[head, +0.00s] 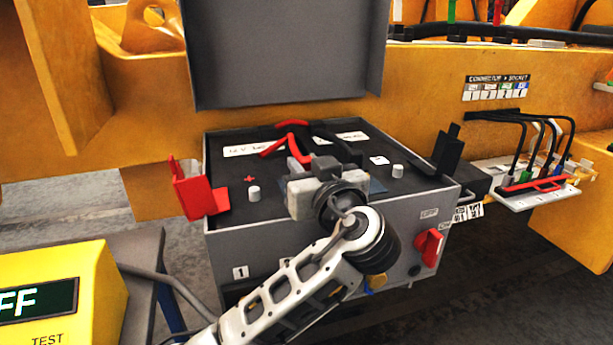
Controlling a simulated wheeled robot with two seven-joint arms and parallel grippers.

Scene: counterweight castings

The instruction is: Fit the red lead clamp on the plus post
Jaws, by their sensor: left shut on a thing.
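The red lead clamp (273,148) lies low over the middle of the open grey battery box, its red arms beyond my gripper. My left gripper (306,170) is shut on it; the gripper body hides part of the grip. The plus post (254,194), a short pale stud beside a red plus sign, stands bare left of my gripper, apart from the clamp. The red post cover (196,190) stands open at the box's left edge. A black clamp or lead (338,146) lies close on the right. My right gripper is not in view.
The other pale post (397,171) stands at the right, beside an open black cover (447,153). The grey lid (285,50) stands raised behind. A red switch (429,246) is on the box front. A yellow tester (95,275) stands at lower left.

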